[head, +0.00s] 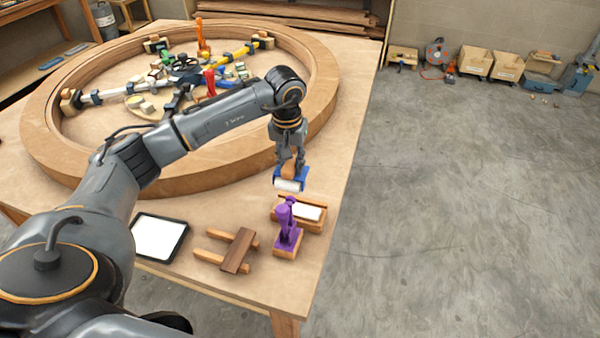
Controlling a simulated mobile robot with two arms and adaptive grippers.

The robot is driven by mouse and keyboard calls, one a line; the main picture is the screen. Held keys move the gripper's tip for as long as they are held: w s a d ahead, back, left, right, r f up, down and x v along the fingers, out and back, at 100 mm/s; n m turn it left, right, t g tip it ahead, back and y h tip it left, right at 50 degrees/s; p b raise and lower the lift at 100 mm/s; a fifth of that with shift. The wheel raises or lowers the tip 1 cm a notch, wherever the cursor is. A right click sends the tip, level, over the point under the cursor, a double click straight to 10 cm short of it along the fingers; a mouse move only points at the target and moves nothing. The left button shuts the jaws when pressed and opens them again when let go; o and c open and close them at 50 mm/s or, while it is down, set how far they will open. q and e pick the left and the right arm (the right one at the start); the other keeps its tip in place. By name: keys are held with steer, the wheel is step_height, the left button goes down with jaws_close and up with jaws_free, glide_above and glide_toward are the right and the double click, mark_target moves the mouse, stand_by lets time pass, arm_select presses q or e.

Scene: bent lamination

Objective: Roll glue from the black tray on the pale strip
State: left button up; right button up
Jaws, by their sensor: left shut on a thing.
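My left gripper (288,163) is shut on the wooden handle of a roller (289,185) with a blue frame and a white cylinder. It holds the roller, white side low, near the table's right edge, just outside the big wooden ring. The black tray (178,243), with a white surface inside, lies at the table's front, left of and nearer than the roller. I cannot tell for sure which piece is the pale strip; a wooden holder (314,226) with a white top stands just beyond the purple clamp. My right gripper is not in view.
A purple clamp (287,225) on a wooden block stands below the roller. A dark brown board (238,251) lies across two wooden bars. The large wooden ring (190,181) fills the back of the table, with clamps and tools inside.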

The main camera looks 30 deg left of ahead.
arm_select(q)
steer(key=shift+w+f+b, duration=0.25)
steer(key=shift+f+b, duration=0.3)
steer(key=shift+f, duration=0.55)
step_height(320, 180, down, 3)
steer(key=shift+s+r+b, duration=0.1)
steer(key=shift+b, duration=0.75)
steer(key=shift+f, duration=0.5)
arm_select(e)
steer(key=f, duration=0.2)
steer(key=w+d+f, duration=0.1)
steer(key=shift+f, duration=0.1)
